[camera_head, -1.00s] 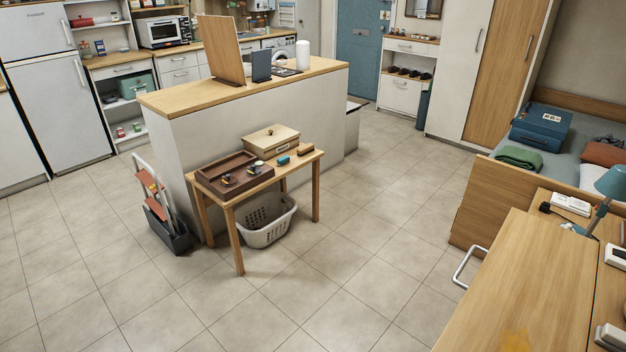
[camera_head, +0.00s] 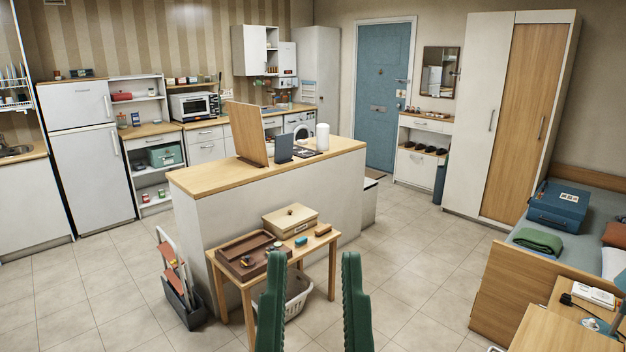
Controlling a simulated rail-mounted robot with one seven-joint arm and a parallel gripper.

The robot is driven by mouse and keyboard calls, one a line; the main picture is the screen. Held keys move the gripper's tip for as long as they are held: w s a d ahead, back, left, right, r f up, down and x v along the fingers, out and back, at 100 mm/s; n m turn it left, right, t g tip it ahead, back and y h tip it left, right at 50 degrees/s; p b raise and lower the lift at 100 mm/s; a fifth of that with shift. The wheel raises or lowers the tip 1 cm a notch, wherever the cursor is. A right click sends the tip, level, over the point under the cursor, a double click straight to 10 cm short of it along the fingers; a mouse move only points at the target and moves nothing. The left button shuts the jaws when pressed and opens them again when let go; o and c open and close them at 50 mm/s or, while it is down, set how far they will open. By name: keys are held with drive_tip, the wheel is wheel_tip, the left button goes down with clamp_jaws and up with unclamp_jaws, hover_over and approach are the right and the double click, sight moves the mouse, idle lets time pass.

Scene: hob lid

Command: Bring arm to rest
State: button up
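My gripper (camera_head: 313,260) shows at the bottom middle of the head view as two green ridged fingers pointing up. They are spread wide apart with nothing held between them. The rest of my arm is out of view below the frame. The fingers appear in front of the small wooden table (camera_head: 230,249) and partly cover the white basket (camera_head: 297,299) under it. An upright wooden panel (camera_head: 246,133) stands on the counter island (camera_head: 210,178), beyond my gripper and apart from it.
The table bears a brown tray (camera_head: 232,268) and a lidded box (camera_head: 290,220). A folded step stool (camera_head: 172,262) stands left of the island. A desk (camera_head: 560,330) and a bed (camera_head: 505,290) are at the right. Tiled floor (camera_head: 420,265) is clear between island and bed.

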wheel_tip(320, 180, up, 34)
drive_tip(key=p, duration=2.9)
drive_tip(key=shift+w+a, duration=0.2)
